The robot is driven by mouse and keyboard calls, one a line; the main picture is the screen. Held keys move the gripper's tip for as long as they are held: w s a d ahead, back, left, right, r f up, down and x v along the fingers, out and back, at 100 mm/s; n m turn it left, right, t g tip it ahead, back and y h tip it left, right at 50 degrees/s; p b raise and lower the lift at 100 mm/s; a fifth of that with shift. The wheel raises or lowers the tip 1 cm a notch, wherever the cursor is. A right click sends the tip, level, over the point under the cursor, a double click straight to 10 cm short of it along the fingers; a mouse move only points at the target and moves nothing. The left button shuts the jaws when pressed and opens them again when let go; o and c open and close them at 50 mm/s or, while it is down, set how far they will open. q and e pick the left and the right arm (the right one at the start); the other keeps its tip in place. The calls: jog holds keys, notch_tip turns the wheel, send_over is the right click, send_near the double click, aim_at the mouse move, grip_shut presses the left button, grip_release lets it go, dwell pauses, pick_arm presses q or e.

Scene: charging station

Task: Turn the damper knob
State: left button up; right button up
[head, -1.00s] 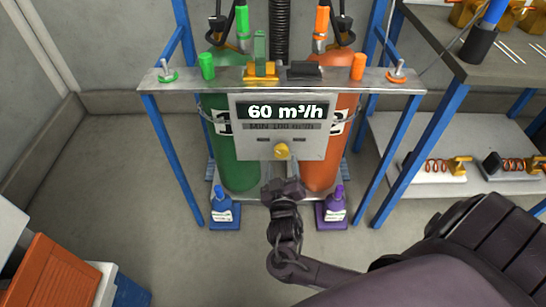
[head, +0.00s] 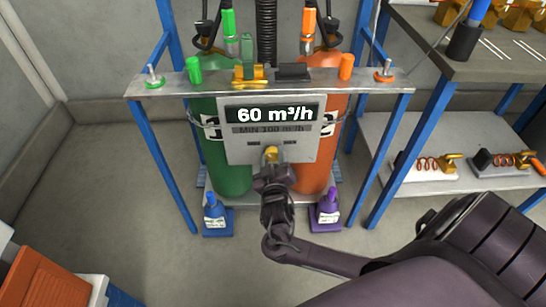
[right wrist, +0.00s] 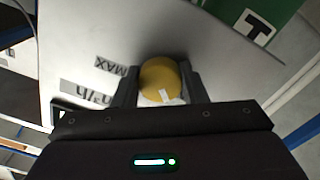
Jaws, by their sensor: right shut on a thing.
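The yellow damper knob (head: 271,153) sits low on the front of a grey panel (head: 240,149). The panel's display (head: 275,114) reads 60 m³/h, with "MIN 100 m³/h" printed below it. My right gripper (head: 271,163) reaches the knob from below. In the right wrist view the knob (right wrist: 160,80) is between the two dark fingers of my right gripper (right wrist: 161,84), which are shut on it. A pale mark shows on the knob's face. My left gripper is not in view.
A green cylinder (head: 228,174) and an orange cylinder (head: 318,172) stand behind the panel in a blue-legged frame. A blue bottle (head: 213,212) and a purple bottle (head: 327,207) stand at its foot. A workbench (head: 433,45) is at the right.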

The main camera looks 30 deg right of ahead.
jog(key=shift+m, duration=0.4)
jog(key=shift+c, duration=0.2)
jog(key=m, duration=0.3)
jog(key=shift+f, duration=0.1)
jog(key=m, duration=0.4)
jog(key=shift+a+m, duration=0.1)
jog(key=shift+m, duration=0.2)
jog(key=m, duration=0.3)
jog(key=shift+m, duration=2.4)
jog(key=o, duration=1)
jog(key=shift+c, duration=0.2)
